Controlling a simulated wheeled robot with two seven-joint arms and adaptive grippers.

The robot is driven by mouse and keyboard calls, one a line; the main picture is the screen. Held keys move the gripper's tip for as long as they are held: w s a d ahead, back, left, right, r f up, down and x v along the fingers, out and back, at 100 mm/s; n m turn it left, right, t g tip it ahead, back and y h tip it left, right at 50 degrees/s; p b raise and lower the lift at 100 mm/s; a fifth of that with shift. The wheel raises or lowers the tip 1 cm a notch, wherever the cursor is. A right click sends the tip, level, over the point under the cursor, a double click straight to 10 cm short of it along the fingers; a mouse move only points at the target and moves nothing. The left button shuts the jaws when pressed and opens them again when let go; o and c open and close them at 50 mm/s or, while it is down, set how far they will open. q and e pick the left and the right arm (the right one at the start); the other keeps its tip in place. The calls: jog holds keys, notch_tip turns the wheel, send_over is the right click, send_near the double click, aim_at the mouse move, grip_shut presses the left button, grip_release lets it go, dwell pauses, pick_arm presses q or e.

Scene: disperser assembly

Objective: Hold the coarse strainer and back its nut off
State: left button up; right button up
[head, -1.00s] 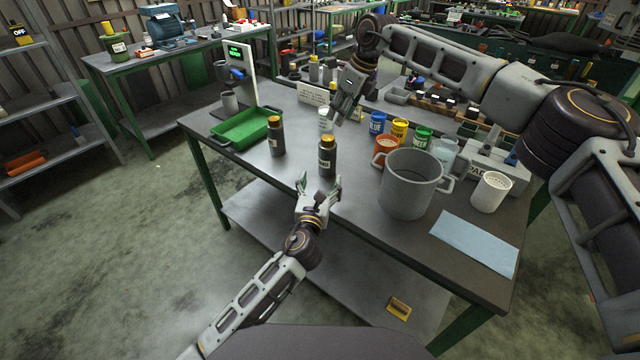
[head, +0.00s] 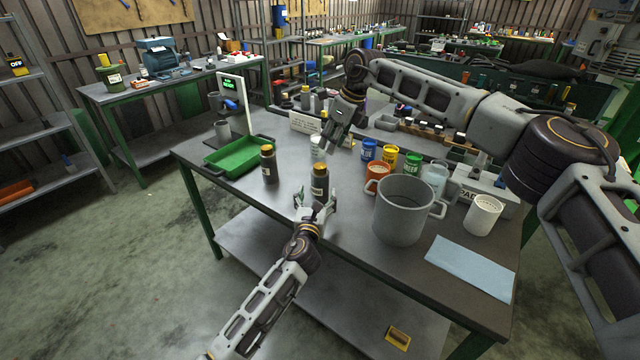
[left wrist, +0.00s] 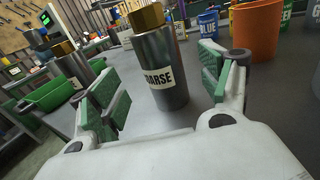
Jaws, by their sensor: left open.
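The coarse strainer (head: 320,184) is a dark grey cylinder standing upright near the table's front edge. A second similar cylinder with a brass nut (head: 268,164) stands to the left. My right gripper (head: 338,132) hangs above the table behind the strainer; its finger gap is too small to judge.
A green tray (head: 212,165) lies at the left. A large grey pot (head: 402,212), an orange cup (head: 377,171), blue, yellow and green cans, a white perforated cup (head: 483,214) and a blue cloth (head: 470,268) stand or lie to the right.

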aim_at(319, 188)
pick_arm(q)
jog(key=shift+w+d, duration=0.15)
jog(key=shift+w, duration=1)
jog(key=shift+w+d, duration=0.2)
jog(key=shift+w, duration=1)
jog(key=shift+w+d, duration=0.15)
jog(key=shift+w, duration=1)
jog(key=shift+c, duration=0.3)
jog(key=c, duration=1.7)
jog(key=o, duration=1)
jog(key=shift+c, duration=0.2)
jog(key=c, duration=0.7)
